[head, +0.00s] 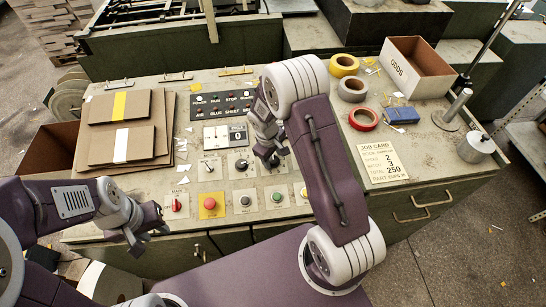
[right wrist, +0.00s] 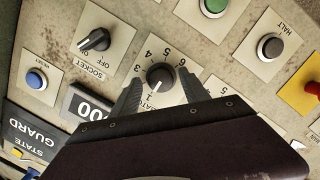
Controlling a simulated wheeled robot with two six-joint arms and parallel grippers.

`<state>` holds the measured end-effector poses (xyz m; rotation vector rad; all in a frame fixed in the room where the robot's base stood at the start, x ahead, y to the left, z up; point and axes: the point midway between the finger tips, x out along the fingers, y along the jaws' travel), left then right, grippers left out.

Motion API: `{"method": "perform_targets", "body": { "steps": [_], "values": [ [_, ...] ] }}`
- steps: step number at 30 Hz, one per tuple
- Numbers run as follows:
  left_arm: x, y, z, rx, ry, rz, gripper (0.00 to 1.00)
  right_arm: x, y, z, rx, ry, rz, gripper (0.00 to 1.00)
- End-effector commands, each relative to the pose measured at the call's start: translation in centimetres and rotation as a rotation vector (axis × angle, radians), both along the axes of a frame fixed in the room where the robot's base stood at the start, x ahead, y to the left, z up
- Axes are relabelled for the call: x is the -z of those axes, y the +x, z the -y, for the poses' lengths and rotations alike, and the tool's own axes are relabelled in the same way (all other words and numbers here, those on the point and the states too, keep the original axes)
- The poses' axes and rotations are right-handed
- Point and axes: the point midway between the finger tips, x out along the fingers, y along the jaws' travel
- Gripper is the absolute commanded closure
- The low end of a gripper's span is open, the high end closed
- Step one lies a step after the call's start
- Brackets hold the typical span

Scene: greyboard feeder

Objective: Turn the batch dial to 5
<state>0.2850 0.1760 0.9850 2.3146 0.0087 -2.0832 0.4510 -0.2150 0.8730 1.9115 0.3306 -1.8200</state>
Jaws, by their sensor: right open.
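The batch dial (right wrist: 160,76) is a round black knob on a pale square plate, ringed by numbers, with its label partly covered. Its pale pointer mark appears toward the plate's lower side, near the 1 in the right wrist view. My right gripper (right wrist: 160,93) is open, with one finger on each side of the knob; I cannot tell whether they touch it. In the head view my right gripper (head: 267,157) is over the panel and mostly hides the dial. My left gripper (head: 143,237) looks open and empty, at the panel's front left.
A job card (head: 382,162) lies to the right. Greyboard sheets (head: 122,140) lie at the left.

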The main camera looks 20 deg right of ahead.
Motion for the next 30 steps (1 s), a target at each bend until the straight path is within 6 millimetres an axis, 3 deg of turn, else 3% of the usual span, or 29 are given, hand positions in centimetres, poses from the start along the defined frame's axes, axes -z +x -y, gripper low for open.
{"method": "perform_targets", "body": {
  "steps": [3, 4, 9, 20, 30],
  "values": [
    [0.0, 0.0, 0.0, 0.0, 0.0, 0.0, 0.64, -0.02, 0.02, -0.01, 0.0, 0.0, 0.0, 0.47],
    [0.0, 0.0, 0.0, 0.0, 0.0, 0.0, 0.64, -0.03, 0.01, -0.02, 0.0, 0.0, 0.0, 0.52],
    [0.0, 0.0, 0.0, 0.0, 0.0, 0.0, 0.64, -0.04, 0.0, -0.03, 0.0, 0.0, 0.0, 1.0],
    [-0.07, 0.0, 0.0, 0.0, 0.0, 0.0, 0.64, -0.05, -0.07, 0.05, 0.044, 0.01, 0.0, 1.0],
    [-0.33, 0.01, -0.01, 0.0, 0.0, 0.0, 0.64, -0.07, -0.09, 0.23, 0.287, 0.069, 0.012, 1.0]
  ]
}}
